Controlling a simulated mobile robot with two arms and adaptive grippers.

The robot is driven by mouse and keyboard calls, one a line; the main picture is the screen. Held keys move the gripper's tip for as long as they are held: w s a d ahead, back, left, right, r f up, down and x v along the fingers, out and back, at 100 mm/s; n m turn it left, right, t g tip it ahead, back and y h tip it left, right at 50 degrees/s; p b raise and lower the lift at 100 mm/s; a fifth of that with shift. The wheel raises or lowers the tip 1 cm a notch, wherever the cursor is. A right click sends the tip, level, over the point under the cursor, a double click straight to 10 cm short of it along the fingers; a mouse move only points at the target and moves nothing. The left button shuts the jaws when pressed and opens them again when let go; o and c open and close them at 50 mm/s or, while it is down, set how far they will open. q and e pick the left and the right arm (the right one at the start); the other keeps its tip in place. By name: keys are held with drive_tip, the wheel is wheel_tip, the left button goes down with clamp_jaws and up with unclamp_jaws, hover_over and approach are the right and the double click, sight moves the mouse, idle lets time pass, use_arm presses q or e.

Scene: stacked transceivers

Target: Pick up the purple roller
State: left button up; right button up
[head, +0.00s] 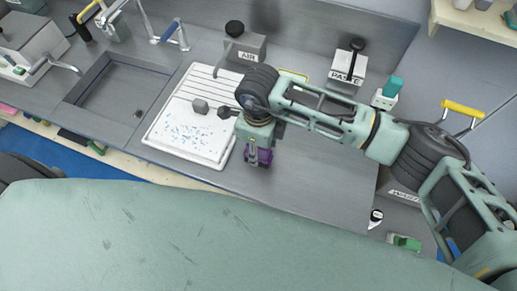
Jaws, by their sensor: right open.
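A purple object (264,157), which looks like the purple roller, is on the grey counter just right of the white tray. It is partly hidden by my right gripper (252,150), which points down at it from above. The gripper's jaws are open, with the fingers close to the purple object. I cannot tell whether they touch it. My left gripper is not in view.
The white tray (157,132) holds blue specks and a grey and black tool (202,106). A sink (100,110) is to its left. Boxes labelled AIR (247,55) and PASTE (345,76) stand behind. The counter (325,180) right of the purple object is clear.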

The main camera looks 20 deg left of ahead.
clamp_jaws()
idle(0.3)
drive_tip(key=shift+r, duration=0.1)
idle(0.4)
drive_tip(key=shift+w+r+b, duration=0.1)
drive_tip(key=shift+r+b, duration=0.35)
drive_tip(key=shift+r, duration=0.05)
wheel_tip(320, 180, up, 3)
drive_tip(key=shift+f+b, duration=0.1)
drive_tip(key=shift+b, duration=0.85)
drive_tip(key=s+d+r+b, duration=0.3)
drive_tip(key=s+d+r, duration=0.4)
drive_tip(key=s, duration=0.2)
drive_tip(key=shift+d, duration=0.3)
